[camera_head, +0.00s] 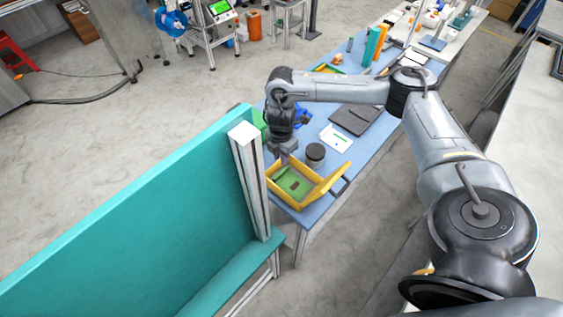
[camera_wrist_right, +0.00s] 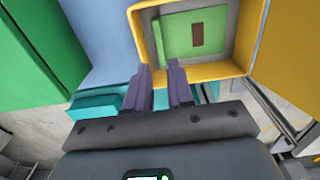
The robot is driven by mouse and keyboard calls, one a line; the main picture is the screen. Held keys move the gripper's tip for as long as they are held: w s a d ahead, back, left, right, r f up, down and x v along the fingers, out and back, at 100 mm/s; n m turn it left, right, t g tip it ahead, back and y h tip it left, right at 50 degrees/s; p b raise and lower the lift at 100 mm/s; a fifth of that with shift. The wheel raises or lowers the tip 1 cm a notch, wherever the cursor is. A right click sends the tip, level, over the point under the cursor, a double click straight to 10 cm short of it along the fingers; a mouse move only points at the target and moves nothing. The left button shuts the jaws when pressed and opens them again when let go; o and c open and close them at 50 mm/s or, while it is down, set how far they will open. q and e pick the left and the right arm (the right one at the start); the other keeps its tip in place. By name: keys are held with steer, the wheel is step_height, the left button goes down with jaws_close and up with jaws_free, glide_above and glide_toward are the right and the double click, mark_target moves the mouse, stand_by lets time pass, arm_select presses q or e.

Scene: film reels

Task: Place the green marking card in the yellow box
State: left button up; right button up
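The yellow box (camera_head: 325,188) stands open on the near end of the blue table. A flat green card (camera_head: 296,186) with a dark brown patch lies inside it; the card also shows in the right wrist view (camera_wrist_right: 174,40), within the box's yellow walls (camera_wrist_right: 214,70). My right gripper (camera_head: 284,158) points down at the box's far left side, above the rim. In the right wrist view its two purple fingers (camera_wrist_right: 159,76) are apart with nothing between them, and the box lies beyond the tips. My left gripper is not in view.
A dark round container (camera_head: 315,152) stands just behind the box. A white sheet (camera_head: 336,138) and a dark flat folder (camera_head: 356,119) lie farther back. A green bin (camera_head: 259,121) sits left of the gripper. A large teal panel (camera_head: 120,220) stands at the near left.

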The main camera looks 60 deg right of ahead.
steer(key=shift+r+p, duration=1.3)
steer(key=shift+r, duration=1.45)
